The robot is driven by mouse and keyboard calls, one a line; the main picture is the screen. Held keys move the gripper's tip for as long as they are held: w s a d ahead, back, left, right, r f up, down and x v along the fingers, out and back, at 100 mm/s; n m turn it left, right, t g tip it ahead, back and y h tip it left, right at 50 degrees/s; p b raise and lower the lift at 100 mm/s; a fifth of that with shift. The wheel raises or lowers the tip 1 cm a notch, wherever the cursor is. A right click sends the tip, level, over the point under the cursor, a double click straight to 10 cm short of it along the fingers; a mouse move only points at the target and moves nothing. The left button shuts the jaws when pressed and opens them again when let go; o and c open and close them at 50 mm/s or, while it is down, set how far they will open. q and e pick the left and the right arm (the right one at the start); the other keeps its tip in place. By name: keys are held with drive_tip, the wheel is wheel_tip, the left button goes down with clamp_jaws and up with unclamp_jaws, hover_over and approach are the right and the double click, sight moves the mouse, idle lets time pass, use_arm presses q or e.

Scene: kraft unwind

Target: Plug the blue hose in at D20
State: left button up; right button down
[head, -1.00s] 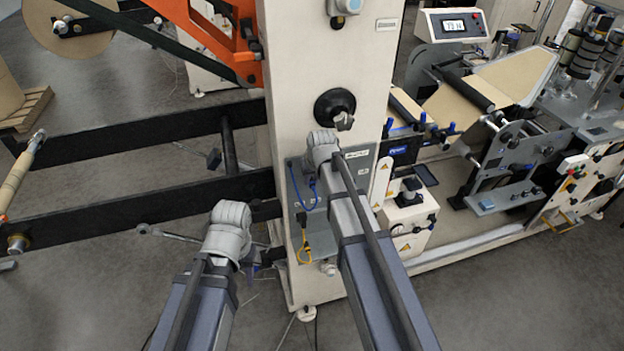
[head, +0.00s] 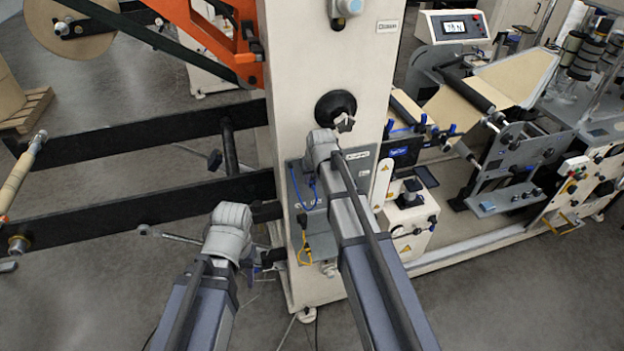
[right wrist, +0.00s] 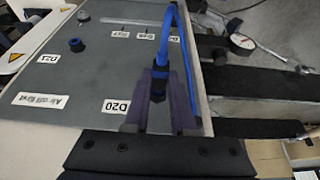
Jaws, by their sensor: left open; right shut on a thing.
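The grey valve panel (head: 320,240) is on the front of the cream column. The right wrist view shows its face with the D20 label (right wrist: 115,107). My right gripper (right wrist: 160,92) is shut on the blue hose (right wrist: 174,45), close over the panel, right of the D20 label. A dark plug end (right wrist: 157,86) shows between the fingers; whether it touches the panel I cannot tell. The D20 port itself is not clearly visible. The blue hose also shows in the head view (head: 296,188). My left gripper (head: 258,268) is open and empty, left of the panel.
A dark round fitting (right wrist: 75,45) stands near the D21 label (right wrist: 48,58). An "Air off first" label (right wrist: 42,100) is on the panel.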

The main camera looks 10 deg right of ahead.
drive_tip(key=shift+w, duration=0.1)
idle(0.4)
drive_tip(key=c, duration=0.7)
unclamp_jaws()
drive_tip(key=shift+o, duration=0.2)
drive_tip(key=shift+r, duration=0.1)
drive_tip(key=p+v, duration=0.7)
drive_tip(key=shift+r, duration=0.3)
drive_tip(key=shift+f, duration=0.1)
drive_tip(key=s+a+f+n+g+b, duration=0.1)
drive_tip(key=s+a+f+b, duration=0.3)
drive_tip(key=s+f+b, duration=0.4)
drive_tip(key=s+a+f+n+g+h+b, duration=0.1)
drive_tip(key=s+a+f+g+b, duration=0.1)
drive_tip(key=s+a+f+b, duration=0.3)
drive_tip(key=s+a+f+n+g+b, duration=0.1)
drive_tip(key=s+a+f+b, duration=0.3)
drive_tip(key=s+f+b, duration=0.6)
wheel_tip(320, 180, down, 2)
drive_tip(key=shift+s+a+f+g+b, duration=0.15)
drive_tip(key=shift+s+g+b, duration=0.25)
drive_tip(key=shift+s, duration=0.85)
